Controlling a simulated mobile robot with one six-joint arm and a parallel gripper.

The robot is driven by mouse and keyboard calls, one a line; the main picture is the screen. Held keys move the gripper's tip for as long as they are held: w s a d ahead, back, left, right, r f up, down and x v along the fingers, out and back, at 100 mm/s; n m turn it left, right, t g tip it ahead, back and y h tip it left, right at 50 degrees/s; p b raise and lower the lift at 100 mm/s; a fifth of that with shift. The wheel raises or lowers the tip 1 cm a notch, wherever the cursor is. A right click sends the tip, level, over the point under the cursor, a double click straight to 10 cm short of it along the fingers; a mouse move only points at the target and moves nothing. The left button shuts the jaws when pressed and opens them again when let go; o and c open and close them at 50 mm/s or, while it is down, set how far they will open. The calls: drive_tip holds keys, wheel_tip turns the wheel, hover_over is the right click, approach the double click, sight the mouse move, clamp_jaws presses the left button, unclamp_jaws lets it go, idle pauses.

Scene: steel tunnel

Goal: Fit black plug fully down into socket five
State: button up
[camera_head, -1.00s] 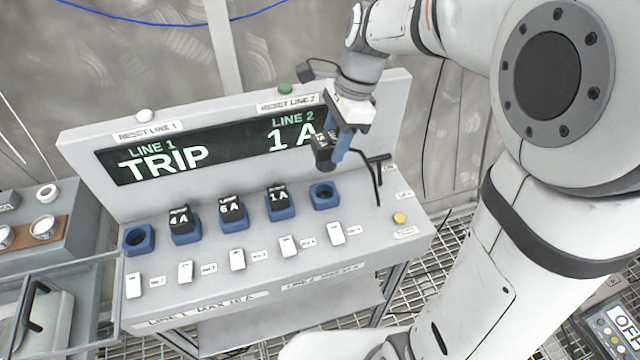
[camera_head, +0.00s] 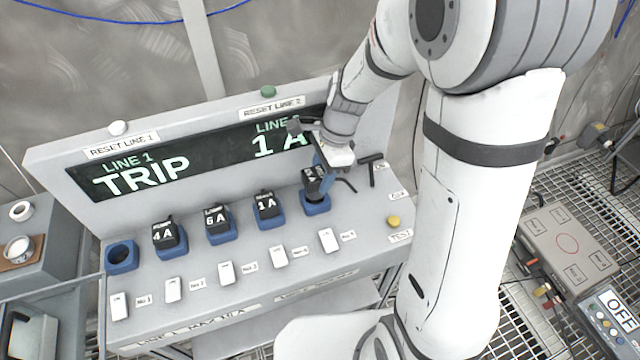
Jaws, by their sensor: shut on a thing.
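The black plug (camera_head: 313,180) is upright at the fifth blue socket (camera_head: 316,206), the rightmost in the row. Its lower end is at or inside the socket opening, and it stands higher than the neighbouring plugs. I cannot tell how deep it sits. My gripper (camera_head: 322,174) is shut on the plug from above and behind, its blue fingers partly hidden by the plug. Black plugs marked 4 A (camera_head: 165,234), 6 A (camera_head: 216,219) and 1 A (camera_head: 266,205) sit in the middle sockets. The leftmost blue socket (camera_head: 122,256) is empty.
The display (camera_head: 180,165) reads LINE 1 TRIP and LINE 2 1 A. White switches (camera_head: 226,272) line the panel front. A black T-shaped handle (camera_head: 371,168) stands right of my gripper. A yellow button (camera_head: 393,222) is at the panel's right. A meter reading OFF (camera_head: 615,318) lies lower right.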

drive_tip(key=shift+f, duration=2.05)
drive_tip(key=shift+f, duration=0.1)
drive_tip(key=o, duration=1.1)
drive_tip(key=s+v, duration=0.1)
drive_tip(key=v, duration=1)
drive_tip(key=s+d+r+n+t+h, duration=0.1)
drive_tip(key=s+d+r+n, duration=0.1)
drive_tip(key=s+n, duration=0.2)
drive_tip(key=s+d+r+n+t+h, duration=0.1)
drive_tip(key=s+d+r+n, duration=0.1)
drive_tip(key=s+n, duration=0.3)
drive_tip(key=s+d+r+n+t, duration=0.1)
drive_tip(key=s+d+r+n, duration=0.1)
drive_tip(key=s+d+n, duration=0.2)
drive_tip(key=shift+s+n+t+h, duration=0.35)
drive_tip(key=shift+n+t+h, duration=0.05)
drive_tip(key=shift+n, duration=0.5)
